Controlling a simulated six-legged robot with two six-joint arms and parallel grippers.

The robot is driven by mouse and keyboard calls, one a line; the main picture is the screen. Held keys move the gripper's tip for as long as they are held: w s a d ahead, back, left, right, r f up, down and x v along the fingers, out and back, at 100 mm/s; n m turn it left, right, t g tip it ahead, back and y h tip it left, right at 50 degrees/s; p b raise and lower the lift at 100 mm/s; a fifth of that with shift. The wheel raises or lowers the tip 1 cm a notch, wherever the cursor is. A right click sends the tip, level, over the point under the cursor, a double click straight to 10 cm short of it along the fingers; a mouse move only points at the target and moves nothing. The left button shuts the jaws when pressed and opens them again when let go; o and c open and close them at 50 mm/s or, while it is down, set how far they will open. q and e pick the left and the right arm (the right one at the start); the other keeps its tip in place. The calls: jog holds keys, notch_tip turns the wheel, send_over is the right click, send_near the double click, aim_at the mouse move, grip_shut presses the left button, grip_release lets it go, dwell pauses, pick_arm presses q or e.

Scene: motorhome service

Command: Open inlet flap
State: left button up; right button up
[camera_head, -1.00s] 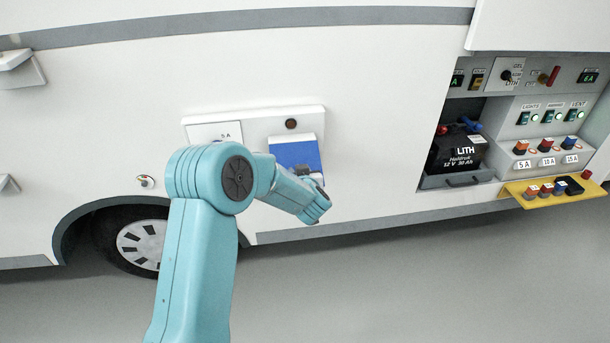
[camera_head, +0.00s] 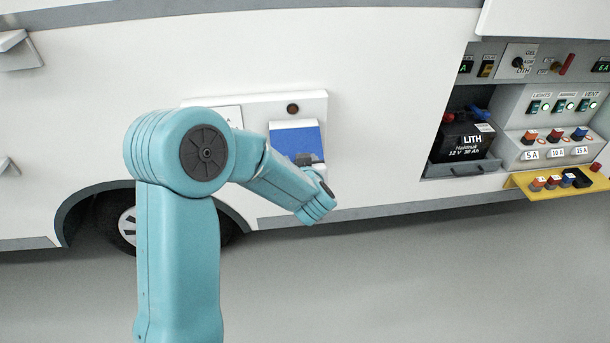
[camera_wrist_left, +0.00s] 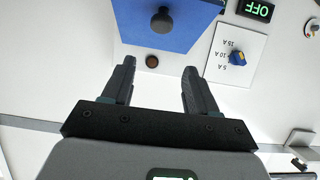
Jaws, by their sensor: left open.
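The blue inlet flap (camera_head: 296,142) is on a white panel on the vehicle's side, below a round brown button (camera_head: 292,109). In the left wrist view the scene is upside down; the flap (camera_wrist_left: 150,28) with its dark round knob (camera_wrist_left: 162,20) is at the top, and the brown button (camera_wrist_left: 152,61) shows between the fingertips. I cannot tell whether the flap stands slightly ajar. In the head view my wrist overlaps the flap's lower right corner. My right gripper is not in view.
A dial with a blue pointer (camera_wrist_left: 238,58) and an OFF display (camera_wrist_left: 257,10) sit beside the flap. At right are an open bay with a battery (camera_head: 464,138), switches and a protruding yellow tray (camera_head: 540,183). Grey floor (camera_head: 400,270) is clear in front.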

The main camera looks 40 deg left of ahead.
pick_arm(q)
jog(key=v, duration=0.9)
jog(key=shift+d+b, duration=0.3)
jog(key=shift+d, duration=0.05)
jog(key=shift+r, duration=0.1)
jog(key=shift+s+r, duration=0.15)
jog(key=shift+s, duration=0.1)
jog(key=shift+c, duration=0.3)
jog(key=t+y+b, duration=0.3)
jog(key=y+b, duration=0.1)
jog(key=b, duration=0.6)
send_near(297, 150)
jog(key=x, duration=0.3)
jog(key=shift+r, duration=0.35)
